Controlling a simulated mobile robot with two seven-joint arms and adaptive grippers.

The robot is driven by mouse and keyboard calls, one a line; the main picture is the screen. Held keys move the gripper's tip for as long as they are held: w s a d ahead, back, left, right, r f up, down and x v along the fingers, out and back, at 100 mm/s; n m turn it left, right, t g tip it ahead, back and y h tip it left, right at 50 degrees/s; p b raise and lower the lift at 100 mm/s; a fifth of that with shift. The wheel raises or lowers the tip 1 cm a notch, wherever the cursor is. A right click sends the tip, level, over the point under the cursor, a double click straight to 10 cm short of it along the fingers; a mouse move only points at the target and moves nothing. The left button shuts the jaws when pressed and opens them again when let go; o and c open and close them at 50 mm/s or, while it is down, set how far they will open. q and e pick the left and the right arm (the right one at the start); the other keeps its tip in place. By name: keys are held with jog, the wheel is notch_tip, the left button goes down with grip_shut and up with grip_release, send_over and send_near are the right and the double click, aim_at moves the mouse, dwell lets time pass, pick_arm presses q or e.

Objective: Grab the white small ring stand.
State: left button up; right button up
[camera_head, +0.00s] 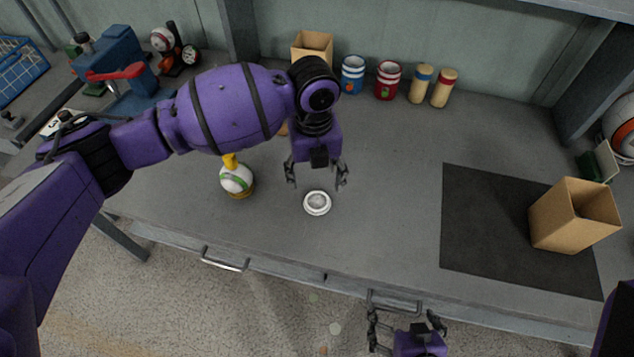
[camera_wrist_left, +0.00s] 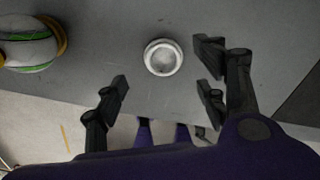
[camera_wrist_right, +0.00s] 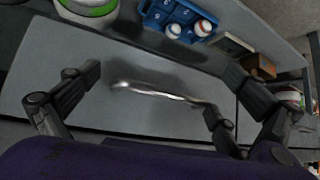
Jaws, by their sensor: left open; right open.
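The white small ring stand (camera_head: 317,203) lies flat on the grey workbench near its front edge in the head view. It is a low round white ring and also shows in the left wrist view (camera_wrist_left: 163,57). My left gripper (camera_head: 317,178) is open and empty, above and just behind the ring stand, with its fingers pointing down. In the left wrist view the ring stand lies ahead of the open fingers (camera_wrist_left: 165,90), touching neither. My right gripper (camera_head: 405,322) is open and empty in front of the bench's front edge, by a drawer handle.
A white and green ball (camera_head: 236,180) on a yellowish base stands left of the ring stand. A dark mat (camera_head: 490,225) with an open cardboard box (camera_head: 572,215) lies to the right. Cans (camera_head: 388,80) and a blue press (camera_head: 115,60) stand at the back. The bench between ring and mat is clear.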

aim_at(315, 203)
pick_arm(q)
jog(key=shift+s+f, duration=0.3)
jog(key=shift+f, duration=0.3)
jog(key=shift+s+f, duration=0.25)
jog(key=shift+f, duration=0.6)
notch_tip(315, 203, down, 4)
jog(key=shift+f, duration=0.15)
jog(key=shift+w, duration=0.1)
jog(key=c, duration=1)
jog(key=shift+c, duration=0.7)
pick_arm(e)
jog(key=s, duration=0.1)
jog(key=s+f, duration=0.1)
jog(key=s, duration=0.1)
jog(key=shift+s+d+g, duration=0.2)
jog(key=shift+g, duration=0.1)
